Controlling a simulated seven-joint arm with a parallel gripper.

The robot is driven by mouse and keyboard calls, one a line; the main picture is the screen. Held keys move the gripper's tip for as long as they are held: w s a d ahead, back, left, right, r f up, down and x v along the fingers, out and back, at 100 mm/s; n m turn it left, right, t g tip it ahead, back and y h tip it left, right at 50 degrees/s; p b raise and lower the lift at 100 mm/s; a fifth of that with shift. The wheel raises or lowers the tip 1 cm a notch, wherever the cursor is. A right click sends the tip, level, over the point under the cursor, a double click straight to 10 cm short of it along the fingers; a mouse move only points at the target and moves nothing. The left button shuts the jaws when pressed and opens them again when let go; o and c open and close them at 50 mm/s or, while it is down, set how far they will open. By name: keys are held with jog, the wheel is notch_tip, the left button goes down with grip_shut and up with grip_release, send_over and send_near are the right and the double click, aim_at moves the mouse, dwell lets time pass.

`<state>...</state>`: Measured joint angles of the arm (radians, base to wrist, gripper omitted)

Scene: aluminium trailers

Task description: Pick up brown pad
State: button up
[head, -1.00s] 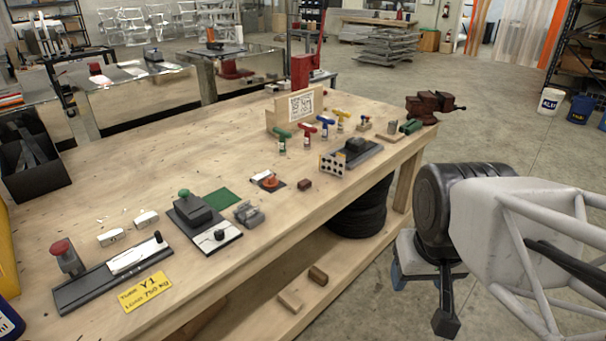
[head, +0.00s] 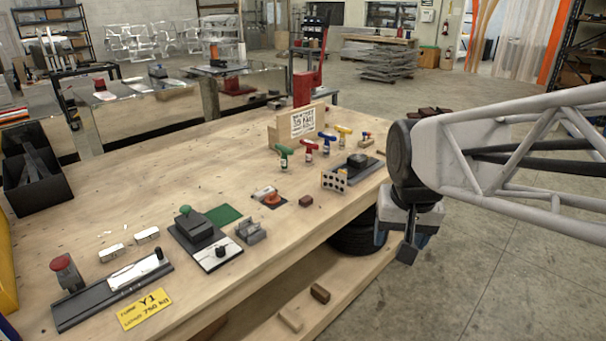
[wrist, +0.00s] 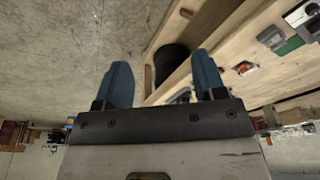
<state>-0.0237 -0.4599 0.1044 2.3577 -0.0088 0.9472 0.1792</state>
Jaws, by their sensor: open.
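A small dark brown block (head: 306,201), the likeliest brown pad on the tabletop, lies near the front edge of the wooden workbench (head: 120,205). Another brown block (head: 320,293) and a paler one (head: 291,318) lie on the lower shelf, so which is the pad I cannot tell for sure. My gripper (head: 402,243) hangs beyond the bench's right front edge, to the right of and apart from all these blocks. In the wrist view my gripper (wrist: 162,80) shows two blue fingers spread wide with nothing between them.
Near the tabletop block stand a holed plate (head: 334,182), an orange-knobbed device (head: 268,196) and a grey metal clamp (head: 251,231). A green pad (head: 222,214) lies further left. Coloured-handled tools (head: 309,148) stand behind. A black tyre (head: 356,238) sits under the bench, close to my gripper.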

jog(key=w+a+m, duration=0.2)
jog(key=w, duration=1.1)
jog(key=m+g, duration=0.2)
jog(key=m, duration=0.3)
send_over(306, 198)
jog(key=f, duration=1.8)
jog(key=shift+s, duration=0.25)
jog(key=shift+w+f, duration=0.15)
jog(key=shift+w, duration=0.05)
jog(key=shift+f, duration=0.1)
jog(key=shift+f, duration=1.15)
jog(key=shift+f, duration=0.15)
